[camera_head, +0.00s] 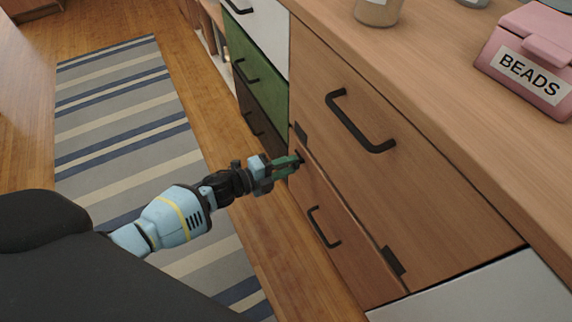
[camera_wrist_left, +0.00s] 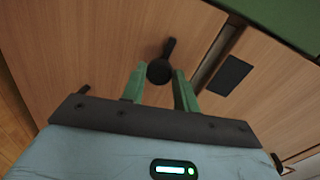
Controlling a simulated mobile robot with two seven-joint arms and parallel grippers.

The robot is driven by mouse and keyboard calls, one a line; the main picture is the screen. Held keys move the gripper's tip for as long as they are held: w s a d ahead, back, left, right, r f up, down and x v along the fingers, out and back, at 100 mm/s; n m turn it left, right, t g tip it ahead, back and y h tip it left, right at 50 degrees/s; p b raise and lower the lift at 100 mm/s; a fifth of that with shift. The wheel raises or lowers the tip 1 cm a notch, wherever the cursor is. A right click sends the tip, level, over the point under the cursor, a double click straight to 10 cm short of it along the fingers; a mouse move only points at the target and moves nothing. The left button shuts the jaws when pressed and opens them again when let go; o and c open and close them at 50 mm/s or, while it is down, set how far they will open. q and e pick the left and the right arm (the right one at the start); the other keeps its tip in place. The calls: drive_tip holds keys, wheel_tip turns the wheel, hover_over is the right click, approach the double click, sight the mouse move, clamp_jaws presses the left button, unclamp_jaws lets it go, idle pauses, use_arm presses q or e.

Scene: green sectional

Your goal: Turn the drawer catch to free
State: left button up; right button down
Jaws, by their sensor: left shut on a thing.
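The drawer catch (camera_wrist_left: 169,50) is a black round knob with a short lever on the wooden drawer front. In the left wrist view its lever points up and slightly right. My left gripper (camera_head: 291,164) has green fingers, which stand on both sides of the knob and are shut on it. In the head view the fingers hide most of the catch. The wooden lower drawer (camera_head: 348,262) with a black handle (camera_head: 323,228) looks closed. My right gripper is not in view.
A larger wooden front (camera_head: 420,205) with a black handle (camera_head: 358,122) is above. Dark plates (camera_head: 393,260) sit at the seam. A pink BEADS box (camera_head: 530,65) and a jar (camera_head: 378,10) stand on the top. A striped rug (camera_head: 120,95) lies on the floor at left.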

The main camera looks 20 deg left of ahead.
use_arm(q)
drive_tip(key=shift+n, duration=0.3)
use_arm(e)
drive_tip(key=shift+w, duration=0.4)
use_arm(q)
drive_tip(key=o, duration=1)
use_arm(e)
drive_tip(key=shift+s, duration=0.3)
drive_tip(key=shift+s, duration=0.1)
use_arm(q)
drive_tip(key=shift+p+v, duration=1.1)
drive_tip(key=shift+v, duration=2.85)
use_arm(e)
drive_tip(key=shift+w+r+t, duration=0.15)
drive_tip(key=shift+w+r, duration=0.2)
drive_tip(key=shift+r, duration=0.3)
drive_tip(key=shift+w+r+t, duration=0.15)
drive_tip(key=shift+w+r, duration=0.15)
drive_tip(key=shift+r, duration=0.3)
